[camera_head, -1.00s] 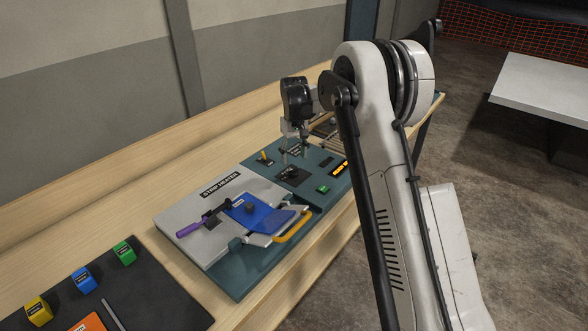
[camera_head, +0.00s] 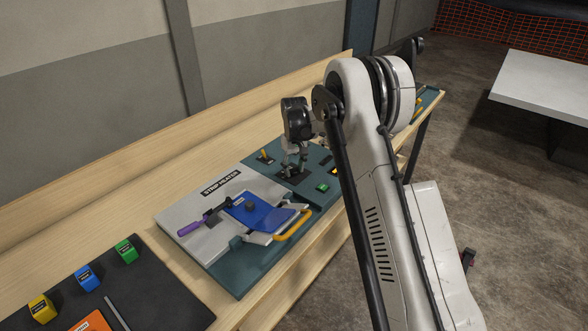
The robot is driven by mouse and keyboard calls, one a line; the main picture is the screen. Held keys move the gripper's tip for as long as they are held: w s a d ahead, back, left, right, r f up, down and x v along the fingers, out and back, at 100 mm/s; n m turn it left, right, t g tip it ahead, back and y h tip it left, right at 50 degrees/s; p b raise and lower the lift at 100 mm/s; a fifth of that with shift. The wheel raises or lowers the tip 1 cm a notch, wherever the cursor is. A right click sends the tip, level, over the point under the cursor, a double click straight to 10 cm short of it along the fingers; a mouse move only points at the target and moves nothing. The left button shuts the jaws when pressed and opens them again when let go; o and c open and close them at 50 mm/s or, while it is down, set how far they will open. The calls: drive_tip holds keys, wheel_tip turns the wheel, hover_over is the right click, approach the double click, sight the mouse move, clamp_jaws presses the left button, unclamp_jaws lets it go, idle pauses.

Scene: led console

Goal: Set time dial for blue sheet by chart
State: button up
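The blue sheet (camera_head: 270,218) lies on the grey strip heater (camera_head: 183,210), which carries a label reading STRIP HEATER. The teal control panel (camera_head: 257,174) stands just behind and to the right of it. A black dial plate (camera_head: 284,179) on the panel is partly hidden by my gripper (camera_head: 293,175). My gripper points down with its fingertips at or just above this plate. Whether they touch the knob, or how far apart they are, is too small to tell. The dial's setting and the chart cannot be read.
A yellow-handled switch (camera_head: 265,156) and a green button (camera_head: 322,187) flank the dial. A purple handle (camera_head: 190,229) and an orange handle (camera_head: 293,226) belong to the heater. Yellow, blue (camera_head: 87,278) and green blocks sit on a dark mat at lower left.

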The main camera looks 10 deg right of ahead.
drive_tip(key=c, duration=0.5)
drive_tip(key=shift+b, duration=0.3)
drive_tip(key=m+b, duration=0.3)
drive_tip(key=b, duration=0.1)
drive_tip(key=shift+f, duration=0.2)
drive_tip(key=m+b, duration=0.2)
drive_tip(key=m, duration=0.1)
drive_tip(key=m+b, duration=0.2)
drive_tip(key=shift+a+r+m, duration=0.15)
drive_tip(key=shift+r+m, duration=0.05)
drive_tip(key=shift+m, duration=0.2)
drive_tip(key=o, duration=1.1)
drive_tip(key=shift+o, duration=0.2)
drive_tip(key=shift+r, duration=0.2)
